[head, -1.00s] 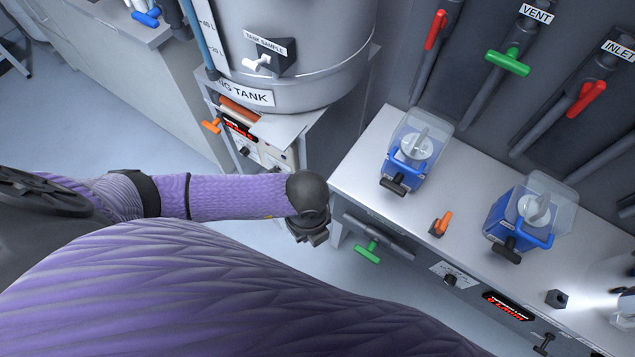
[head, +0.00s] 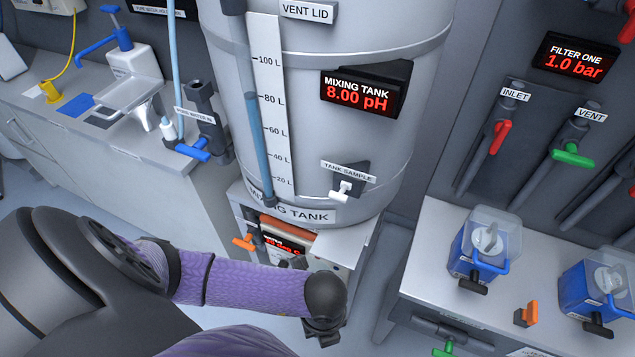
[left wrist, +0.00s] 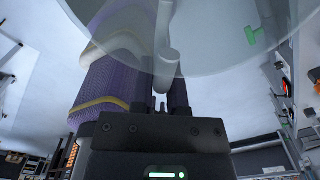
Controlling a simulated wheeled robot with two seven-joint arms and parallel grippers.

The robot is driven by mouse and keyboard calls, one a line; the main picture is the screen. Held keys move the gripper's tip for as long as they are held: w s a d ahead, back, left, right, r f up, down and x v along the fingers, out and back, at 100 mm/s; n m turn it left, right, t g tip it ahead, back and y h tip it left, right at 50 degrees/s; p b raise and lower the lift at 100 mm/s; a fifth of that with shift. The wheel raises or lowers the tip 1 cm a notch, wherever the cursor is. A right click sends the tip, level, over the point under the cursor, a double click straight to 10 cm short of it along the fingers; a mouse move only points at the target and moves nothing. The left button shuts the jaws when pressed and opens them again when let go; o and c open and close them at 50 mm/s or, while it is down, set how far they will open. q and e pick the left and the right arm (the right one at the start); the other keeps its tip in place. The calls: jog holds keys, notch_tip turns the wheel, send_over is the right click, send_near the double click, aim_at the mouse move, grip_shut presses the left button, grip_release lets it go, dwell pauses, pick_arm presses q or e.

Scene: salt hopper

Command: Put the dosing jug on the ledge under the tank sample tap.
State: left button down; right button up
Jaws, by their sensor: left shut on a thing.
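In the left wrist view, my left gripper (left wrist: 160,104) is shut on the handle of a clear, see-through vessel (left wrist: 225,58), which I take to be the dosing jug. Its round body fills the top of that view. A pale ledge (head: 328,246) juts out below the tap at the tank's foot. My right gripper is not in view.
A bench with blue dosing units (head: 484,250) stands at right. An orange handle (head: 244,242) sticks out beside the tank stand. A blue-handled pure water valve (head: 193,150) and a sink bench (head: 125,145) are at left. A floor gap separates the tank stand and right bench.

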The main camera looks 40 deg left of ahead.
pick_arm(q)
jog(key=w+a+f+b, duration=0.1)
jog(key=w+a+b, duration=0.1)
jog(key=w+b, duration=0.3)
jog(key=w+a+f+b, duration=0.1)
jog(key=w+a+b, duration=0.1)
jog(key=w+b, duration=0.4)
jog(key=w, duration=0.4)
jog(key=shift+w, duration=0.4)
jog(key=shift+f, duration=0.1)
jog(key=c, duration=0.6)
grip_release()
jog(key=shift+o, duration=0.2)
